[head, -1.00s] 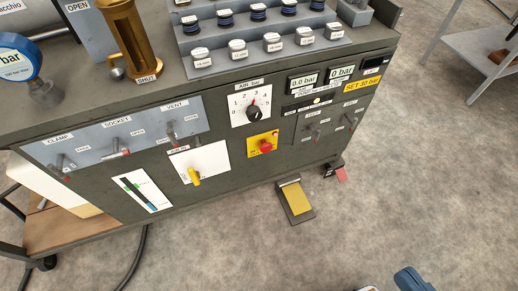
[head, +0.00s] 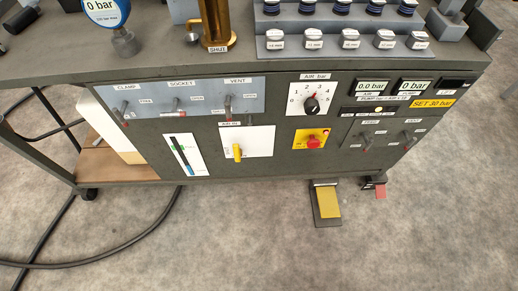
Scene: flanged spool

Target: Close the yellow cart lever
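The yellow lever (head: 238,152) sits on a white plate (head: 262,141) in the middle of the bench's front panel, under a small label that seems to read AIR. The lever stands about upright, with a slight tilt. My gripper is not in the head view, and nothing touches the lever.
The dark bench (head: 200,80) carries gauges and a brass cylinder (head: 217,22). Right of the lever are a red knob on yellow (head: 312,141) and an air dial (head: 311,104). A yellow pedal (head: 327,203) and a red pedal stand on the floor. Hoses lie at left; front floor is clear.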

